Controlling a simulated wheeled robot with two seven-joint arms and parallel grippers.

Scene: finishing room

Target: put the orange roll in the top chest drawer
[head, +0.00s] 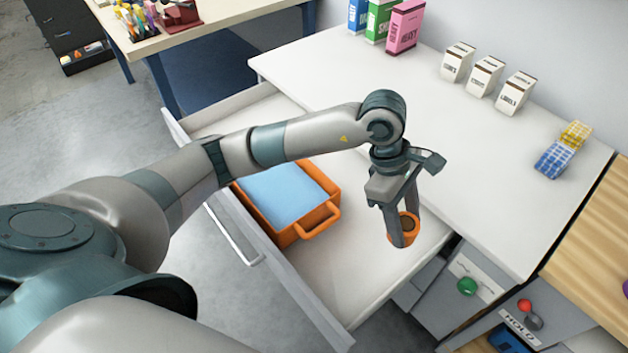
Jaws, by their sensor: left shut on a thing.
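The orange roll (412,236), a small ring with a dark centre, is held between the fingers of my left gripper (404,228). The gripper is shut on it and points down over the right end of the open top chest drawer (350,285). Whether the roll touches the drawer floor is hard to tell. My right gripper is not in view.
An orange bin (322,222) with a blue top surface (280,192) lies in the drawer, left of the roll. Several boxes, including a pink one (404,27), stand along the back of the white chest top (470,150). Bare drawer floor surrounds the roll.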

